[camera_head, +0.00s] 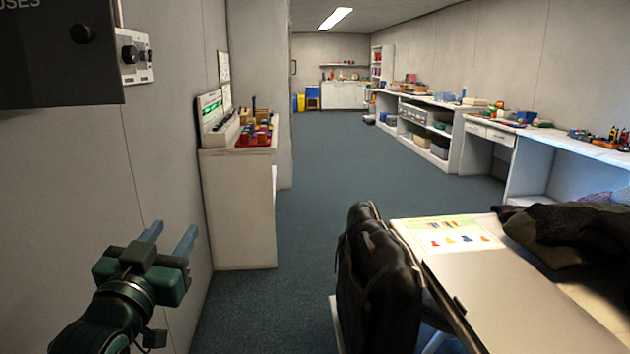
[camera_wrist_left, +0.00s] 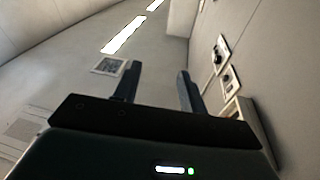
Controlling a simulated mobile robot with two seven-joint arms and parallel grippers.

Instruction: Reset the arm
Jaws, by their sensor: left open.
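My left gripper (camera_head: 170,240) is at the lower left of the head view, raised in front of the left wall. Its two blue-grey fingers stand apart with nothing between them. In the left wrist view the same gripper (camera_wrist_left: 155,84) shows its fingers spread and empty, with the ceiling and a wall beyond them. The gripper touches nothing that I can see. My right gripper is in neither view.
A white cabinet (camera_head: 238,205) with a device (camera_head: 217,120) on top stands ahead by the left wall. A black chair (camera_head: 375,280) and a table (camera_head: 520,295) holding dark clothing (camera_head: 570,232) are at the right. Blue floor (camera_head: 330,160) is clear down the middle.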

